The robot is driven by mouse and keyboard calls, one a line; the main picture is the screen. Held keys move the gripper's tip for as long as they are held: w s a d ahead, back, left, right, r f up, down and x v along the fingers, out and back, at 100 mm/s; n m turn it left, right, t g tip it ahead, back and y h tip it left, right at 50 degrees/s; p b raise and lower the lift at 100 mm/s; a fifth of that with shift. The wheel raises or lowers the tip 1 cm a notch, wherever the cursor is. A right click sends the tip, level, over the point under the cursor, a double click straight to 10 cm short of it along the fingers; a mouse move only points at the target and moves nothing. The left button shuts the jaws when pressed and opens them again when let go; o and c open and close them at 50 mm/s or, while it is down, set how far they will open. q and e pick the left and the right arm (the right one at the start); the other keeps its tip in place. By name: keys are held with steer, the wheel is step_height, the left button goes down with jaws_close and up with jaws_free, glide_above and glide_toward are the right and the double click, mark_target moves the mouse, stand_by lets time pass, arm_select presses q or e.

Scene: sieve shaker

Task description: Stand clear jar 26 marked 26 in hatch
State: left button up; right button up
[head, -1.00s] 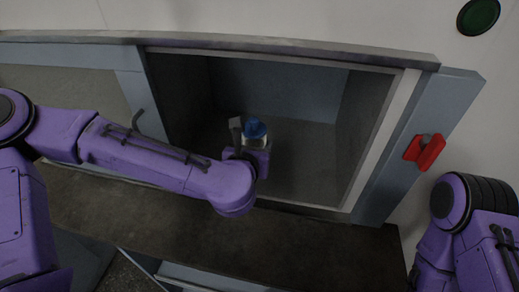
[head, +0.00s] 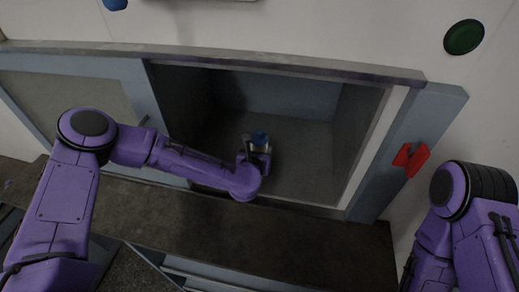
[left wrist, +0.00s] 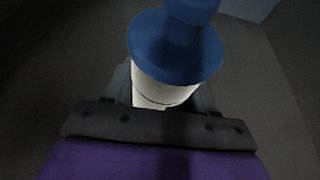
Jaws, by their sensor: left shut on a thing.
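My left gripper (head: 256,158) reaches through the hatch opening and is shut on a jar with a blue stopper (head: 259,137). In the left wrist view the blue stopper (left wrist: 177,45) sits on a pale jar body (left wrist: 160,92), which is between the fingers. The jar looks upright. No number can be read on it. The hatch (head: 308,150) is a grey open compartment, and the jar is inside it near the front. Whether the jar's base touches the hatch floor is hidden by the gripper. My right gripper is out of view; only its arm shows at the right.
A grey sliding door (head: 65,95) stands at the left of the opening. A red handle (head: 411,159) is on the right frame post, and a green button (head: 464,37) is on the wall. A dark ledge (head: 300,235) runs in front. The hatch floor right of the jar is clear.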

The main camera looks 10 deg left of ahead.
arm_select(q)
steer(key=shift+f, duration=0.15)
steer(key=o, duration=1.1)
steer(key=shift+r, duration=0.4)
steer(key=b+v, duration=0.3)
steer(key=v, duration=0.8)
steer(key=shift+f, duration=0.2)
steer(key=shift+s+r, duration=0.25)
steer(key=shift+s, duration=0.25)
